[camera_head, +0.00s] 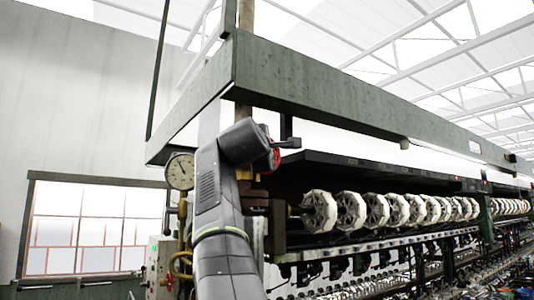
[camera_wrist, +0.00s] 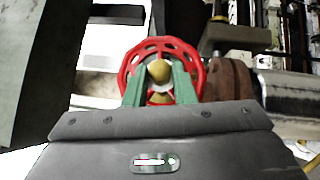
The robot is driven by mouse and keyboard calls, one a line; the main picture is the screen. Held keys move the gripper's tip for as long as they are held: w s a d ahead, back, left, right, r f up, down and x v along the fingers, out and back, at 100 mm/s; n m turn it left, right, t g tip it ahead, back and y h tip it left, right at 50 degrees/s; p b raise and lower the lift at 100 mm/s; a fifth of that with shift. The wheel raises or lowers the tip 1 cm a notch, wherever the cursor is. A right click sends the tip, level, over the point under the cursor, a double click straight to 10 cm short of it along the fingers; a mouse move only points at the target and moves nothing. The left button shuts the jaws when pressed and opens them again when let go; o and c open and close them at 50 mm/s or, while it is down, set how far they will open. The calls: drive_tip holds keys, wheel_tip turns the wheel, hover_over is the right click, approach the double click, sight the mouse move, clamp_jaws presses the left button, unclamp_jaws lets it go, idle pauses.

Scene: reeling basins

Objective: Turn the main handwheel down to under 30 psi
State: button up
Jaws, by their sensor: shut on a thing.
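The red handwheel (camera_wrist: 160,44) is straight ahead in the wrist view, with a brass-coloured hub (camera_wrist: 159,70) at its middle. My gripper (camera_wrist: 160,76) has its two green fingers at the wheel, one on each side of the hub, and is shut on the wheel. How the fingertips meet the spokes is partly hidden. In the head view only a sliver of the red handwheel (camera_head: 275,157) shows behind my wrist. A round white pressure gauge (camera_head: 180,171) stands left of my arm; its needle is too small to read.
A rusty flange and pipe (camera_wrist: 232,80) lie just right of the wheel. A long green beam (camera_head: 330,95) runs above my arm. A row of white reels (camera_head: 350,211) extends to the right. Brass pipework (camera_head: 180,262) is left of my arm.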

drive_tip(key=shift+r+m+g, duration=0.2)
drive_tip(key=shift+m+g, duration=0.2)
idle(0.4)
drive_tip(key=o, duration=1)
drive_tip(key=shift+f, duration=0.1)
drive_tip(key=b+v, duration=0.4)
drive_tip(key=v, duration=1)
drive_tip(key=shift+d, duration=0.1)
drive_tip(key=shift+w, duration=0.1)
